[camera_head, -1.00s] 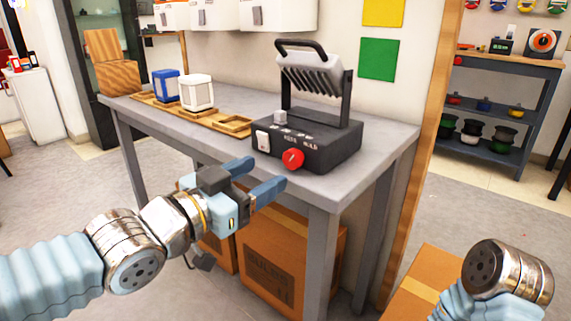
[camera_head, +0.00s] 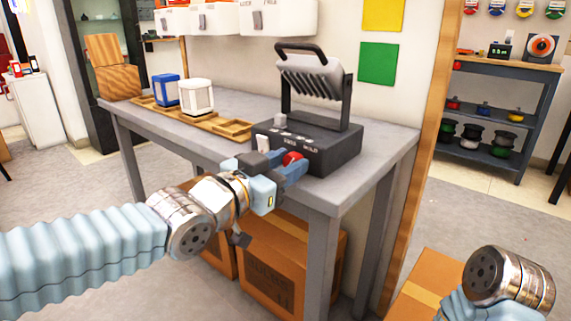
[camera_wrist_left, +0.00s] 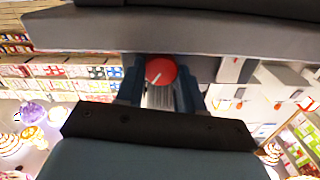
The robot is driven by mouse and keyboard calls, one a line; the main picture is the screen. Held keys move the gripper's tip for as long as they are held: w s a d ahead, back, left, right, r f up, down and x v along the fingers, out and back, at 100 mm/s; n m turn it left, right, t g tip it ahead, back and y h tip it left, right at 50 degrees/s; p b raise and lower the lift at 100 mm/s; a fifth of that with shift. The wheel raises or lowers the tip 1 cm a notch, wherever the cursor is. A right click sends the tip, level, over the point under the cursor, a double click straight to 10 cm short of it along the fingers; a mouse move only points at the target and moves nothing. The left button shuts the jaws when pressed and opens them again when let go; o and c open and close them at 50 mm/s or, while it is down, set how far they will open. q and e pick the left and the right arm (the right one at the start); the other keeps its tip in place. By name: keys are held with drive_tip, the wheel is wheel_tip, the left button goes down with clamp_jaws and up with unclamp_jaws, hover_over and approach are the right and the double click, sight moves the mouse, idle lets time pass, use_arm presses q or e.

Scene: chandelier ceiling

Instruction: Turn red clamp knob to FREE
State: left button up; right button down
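The fingers look spread around the knob; contact is not clear. The lettering on the front is too small to read surely. My right gripper is out of view; only part of that arm shows.
The device stands on a grey table (camera_head: 390,138), its ribbed upper part and black handle raised. A wooden tray (camera_head: 215,122) with a blue-and-white block and a white block (camera_head: 197,97) lies to the left. Cardboard boxes (camera_head: 280,265) sit beneath the table.

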use_arm(q)
drive_tip(key=shift+c, duration=1.4)
drive_tip(key=n, duration=0.5)
drive_tip(key=shift+a+n, duration=0.1)
drive_tip(key=shift+n, duration=0.2)
drive_tip(key=o, duration=1)
drive_tip(key=shift+o, duration=0.2)
drive_tip(key=v, duration=1.3)
drive_tip(key=shift+s+a+p, duration=0.3)
drive_tip(key=shift+p, duration=0.15)
drive_tip(key=shift+c, duration=0.2)
